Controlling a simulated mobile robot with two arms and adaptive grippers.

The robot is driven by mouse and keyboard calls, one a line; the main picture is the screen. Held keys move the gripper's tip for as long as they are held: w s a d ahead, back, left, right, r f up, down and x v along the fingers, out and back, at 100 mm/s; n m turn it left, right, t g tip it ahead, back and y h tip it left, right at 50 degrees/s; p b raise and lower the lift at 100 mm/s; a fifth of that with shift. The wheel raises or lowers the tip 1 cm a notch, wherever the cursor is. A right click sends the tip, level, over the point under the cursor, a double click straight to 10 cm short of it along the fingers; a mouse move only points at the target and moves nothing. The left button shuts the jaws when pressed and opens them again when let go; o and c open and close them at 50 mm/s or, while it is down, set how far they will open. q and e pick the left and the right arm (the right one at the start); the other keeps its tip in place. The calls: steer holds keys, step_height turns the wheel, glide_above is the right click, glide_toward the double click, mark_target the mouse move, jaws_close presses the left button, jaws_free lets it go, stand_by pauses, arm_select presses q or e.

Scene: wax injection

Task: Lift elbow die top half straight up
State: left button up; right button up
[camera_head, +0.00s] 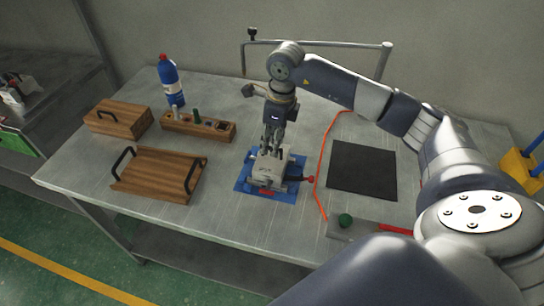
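The elbow die (270,172) is a grey metal block on a blue mat (290,196) at the middle of the table. Its halves look together, but the seam is too small to make out. A red-knobbed part (304,179) sticks out on its right side. My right gripper (270,150) points straight down with its fingertips at the top of the die. The fingers partly cover the die's upper back, and I cannot tell whether they grip it. My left gripper is not in view.
Left on the table are a wooden tray with black handles (150,176), a wooden box (115,118), a wooden holder (190,127) and a blue bottle (170,82). A metal rail stands behind.

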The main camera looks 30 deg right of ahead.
mark_target(265, 167)
step_height(265, 167, down, 3)
steer(key=shift+w+p, duration=0.15)
steer(key=shift+p, duration=0.25)
steer(key=shift+f, duration=0.15)
steer(key=shift+c, duration=0.3)
jaws_close()
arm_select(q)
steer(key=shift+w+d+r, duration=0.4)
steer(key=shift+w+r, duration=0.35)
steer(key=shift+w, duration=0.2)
arm_select(e)
steer(key=shift+w, duration=0.1)
